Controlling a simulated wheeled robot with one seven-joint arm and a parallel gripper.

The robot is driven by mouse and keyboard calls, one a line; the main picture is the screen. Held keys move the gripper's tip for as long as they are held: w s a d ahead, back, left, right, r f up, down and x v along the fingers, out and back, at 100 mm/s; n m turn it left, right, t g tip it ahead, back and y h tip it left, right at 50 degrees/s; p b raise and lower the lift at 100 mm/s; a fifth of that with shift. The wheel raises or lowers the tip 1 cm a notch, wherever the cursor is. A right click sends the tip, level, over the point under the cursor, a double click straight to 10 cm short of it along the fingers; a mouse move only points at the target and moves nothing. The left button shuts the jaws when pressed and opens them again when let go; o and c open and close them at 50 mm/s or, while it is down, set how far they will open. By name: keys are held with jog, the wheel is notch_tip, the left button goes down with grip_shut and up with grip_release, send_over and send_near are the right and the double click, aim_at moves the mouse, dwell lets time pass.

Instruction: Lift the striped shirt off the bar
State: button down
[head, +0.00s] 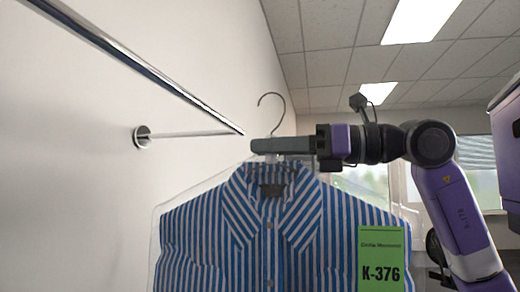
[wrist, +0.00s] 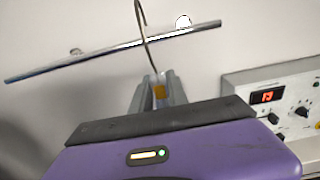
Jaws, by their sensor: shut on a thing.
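The blue-and-white striped shirt (head: 265,235) hangs upright in a clear cover with a green K-376 tag (head: 381,262). My gripper (head: 268,146) is shut on the hanger neck just above the collar; its fingers also show in the wrist view (wrist: 158,95). The hanger's hook (head: 281,105) rises above the fingers, to the right of the end of the bar (head: 150,75), and appears apart from it. In the wrist view the hook (wrist: 144,30) crosses in front of the bar (wrist: 100,57). The shirt's lower part is cut off in the head view.
A wall bracket (head: 142,137) with a thin rod joins the bar to the pale wall at left. In the wrist view, a box with dials and a red display (wrist: 268,97) stands at right. A window (head: 470,160) is in the background. The space above the hook looks free.

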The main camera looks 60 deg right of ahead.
jog(key=shift+b+v, duration=0.3)
jog(key=shift+v, duration=4.6)
